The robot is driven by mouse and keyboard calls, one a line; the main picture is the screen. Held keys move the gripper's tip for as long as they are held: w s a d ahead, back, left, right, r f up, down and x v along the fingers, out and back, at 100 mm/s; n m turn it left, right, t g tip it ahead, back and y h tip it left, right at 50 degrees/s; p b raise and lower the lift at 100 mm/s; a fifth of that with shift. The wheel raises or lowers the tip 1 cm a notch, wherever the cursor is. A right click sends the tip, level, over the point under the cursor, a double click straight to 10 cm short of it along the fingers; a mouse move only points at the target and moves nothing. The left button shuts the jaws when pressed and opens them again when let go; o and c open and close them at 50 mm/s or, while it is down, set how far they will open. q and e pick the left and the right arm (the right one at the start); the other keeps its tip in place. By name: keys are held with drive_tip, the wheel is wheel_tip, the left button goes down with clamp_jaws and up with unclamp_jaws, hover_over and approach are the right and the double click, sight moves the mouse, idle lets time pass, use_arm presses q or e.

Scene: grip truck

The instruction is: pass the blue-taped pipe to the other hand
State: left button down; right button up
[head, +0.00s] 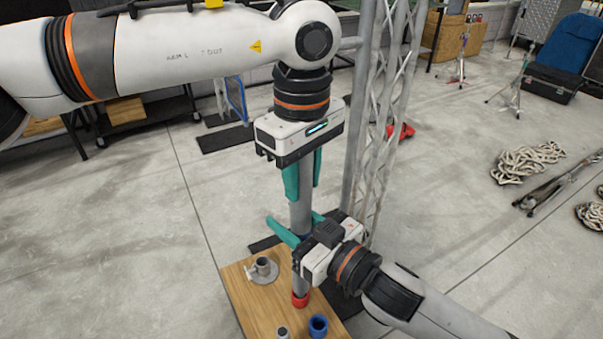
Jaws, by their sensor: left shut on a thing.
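A long grey pipe (301,212) hangs upright in the middle of the head view. My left gripper (303,182) points down from above and is shut on its upper part, one teal finger on each side. A dark blue band (305,239) shows on the pipe, partly hidden by my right gripper. My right gripper (293,221) comes from the lower right. Its teal fingers look open, one in front of the pipe and one behind it. A red ring (300,300) shows at the pipe's bottom end; whether it touches the board below is unclear.
A wooden board (240,289) lies below, with a grey flanged fitting (263,268), a blue ring-shaped piece (318,325) and a small grey piece (282,333). A metal truss (378,130) stands close behind on the right. Coiled rope (528,162) lies on the floor at right.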

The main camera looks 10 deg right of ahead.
drive_tip(key=shift+o, duration=1.2)
